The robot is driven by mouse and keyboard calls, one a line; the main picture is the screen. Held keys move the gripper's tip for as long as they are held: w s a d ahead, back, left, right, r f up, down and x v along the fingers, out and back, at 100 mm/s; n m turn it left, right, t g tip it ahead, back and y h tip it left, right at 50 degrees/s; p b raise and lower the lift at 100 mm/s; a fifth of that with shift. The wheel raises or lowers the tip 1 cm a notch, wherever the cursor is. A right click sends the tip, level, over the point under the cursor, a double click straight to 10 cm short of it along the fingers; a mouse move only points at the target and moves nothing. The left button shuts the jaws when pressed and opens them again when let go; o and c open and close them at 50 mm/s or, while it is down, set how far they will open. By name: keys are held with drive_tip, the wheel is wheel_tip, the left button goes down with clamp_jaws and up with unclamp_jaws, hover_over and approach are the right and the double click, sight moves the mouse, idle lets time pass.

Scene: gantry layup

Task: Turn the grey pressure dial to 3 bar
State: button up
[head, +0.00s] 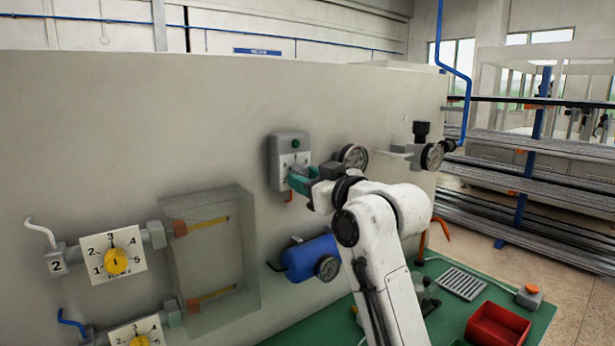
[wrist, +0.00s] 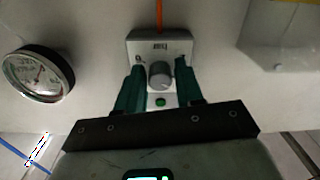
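The grey pressure dial (wrist: 160,75) is a round knob on the face of a grey box (wrist: 178,46). In the head view this box (head: 277,160) is fixed to the pale wall. My gripper (wrist: 161,72) has its two green fingers one on each side of the dial, spread apart; I cannot tell whether they touch it. A green button (wrist: 160,102) is on the box near the dial. In the head view my gripper (head: 300,178) is at the box's lower face and hides the dial. The marks around the dial are too small to read.
A round gauge (head: 353,157) is right of the box; it also shows in the wrist view (wrist: 38,74). A blue tank (head: 308,258) is below. Two yellow dials (head: 116,261) (head: 139,341) are at left. A red bin (head: 497,326) stands on the green bench.

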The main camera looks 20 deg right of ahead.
drive_tip(key=shift+o, duration=1.4)
drive_tip(key=shift+r, duration=0.25)
drive_tip(key=shift+s, duration=0.1)
drive_tip(key=b+v, duration=0.2)
drive_tip(key=v, duration=0.8)
drive_tip(key=shift+s, duration=0.35)
drive_tip(key=shift+d, duration=0.15)
drive_tip(key=shift+f, duration=0.15)
